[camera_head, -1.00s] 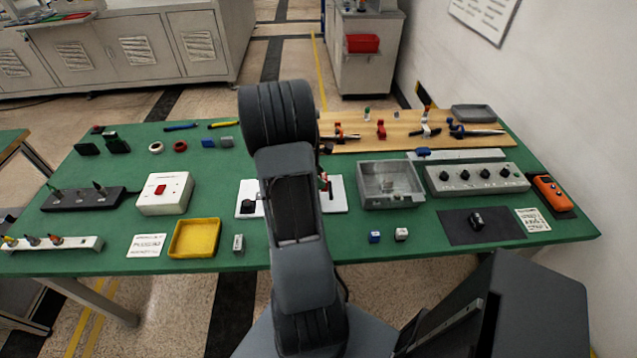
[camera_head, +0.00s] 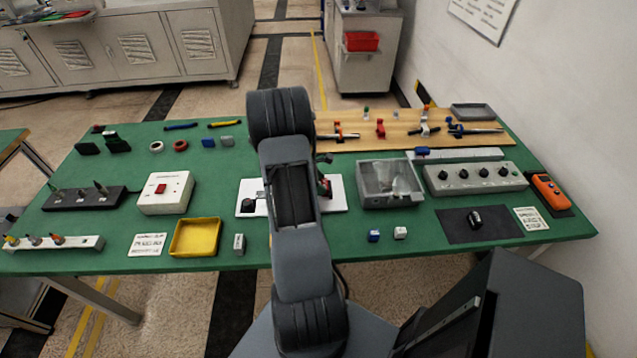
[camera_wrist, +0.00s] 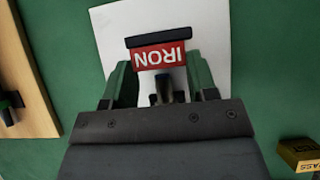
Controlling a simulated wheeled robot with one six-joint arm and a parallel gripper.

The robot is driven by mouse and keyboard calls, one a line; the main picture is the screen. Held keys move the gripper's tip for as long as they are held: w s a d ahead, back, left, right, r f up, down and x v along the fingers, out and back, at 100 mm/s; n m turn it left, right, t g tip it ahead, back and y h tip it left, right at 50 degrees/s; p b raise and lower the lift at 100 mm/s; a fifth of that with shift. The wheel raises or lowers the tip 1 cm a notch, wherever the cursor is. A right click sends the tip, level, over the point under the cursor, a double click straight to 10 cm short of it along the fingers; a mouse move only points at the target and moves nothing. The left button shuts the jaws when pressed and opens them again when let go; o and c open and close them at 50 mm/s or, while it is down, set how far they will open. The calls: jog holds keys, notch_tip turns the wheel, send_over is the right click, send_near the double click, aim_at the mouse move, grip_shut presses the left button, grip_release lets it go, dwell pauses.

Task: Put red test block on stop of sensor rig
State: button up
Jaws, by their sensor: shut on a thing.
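The red test block (camera_wrist: 160,56), with IRON lettered on it upside down, sits between the fingers of my gripper (camera_wrist: 160,75) in the wrist view. My gripper is shut on it. A dark bar (camera_wrist: 158,40) lies along the block's far edge; I cannot tell if they touch. The white plate of the sensor rig (camera_wrist: 110,20) is beneath. A small dark cylindrical part (camera_wrist: 162,88) shows between the fingers, nearer the wrist. In the head view my arm hides the middle of the rig plate (camera_head: 338,203), and a bit of red (camera_head: 325,188) shows beside the arm.
A grey open bin (camera_head: 362,195) stands right of the rig. A yellow tray (camera_head: 195,237) and a white switch box (camera_head: 166,193) are to its left. A blue block (camera_head: 374,236) and a white block (camera_head: 400,232) lie in front. A yellow PASS block (camera_wrist: 300,154) is at the wrist view's lower right.

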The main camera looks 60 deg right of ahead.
jog(key=shift+f, duration=0.15)
jog(key=o, duration=1.2)
jog(key=shift+r, duration=0.3)
jog(key=v, duration=1.2)
jog(key=w+a+r+m+t, duration=0.2)
jog(key=a+r, duration=0.2)
jog(key=a, duration=0.4)
jog(key=w+a+r+m+t, duration=0.1)
jog(key=a+r+t, duration=0.2)
jog(key=a, duration=0.5)
jog(key=s+a+r+m+t+y, duration=0.1)
jog(key=s+a, duration=0.1)
jog(key=a, duration=0.4)
jog(key=s+a+r+m+t+y, duration=0.1)
jog(key=s+a+t, duration=0.1)
jog(key=a, duration=0.4)
jog(key=s+a+r+m+t+y+b, duration=0.1)
jog(key=s+a+m+y, duration=0.1)
jog(key=a, duration=0.4)
jog(key=shift+a+r+t, duration=0.2)
jog(key=shift+r+t, duration=0.2)
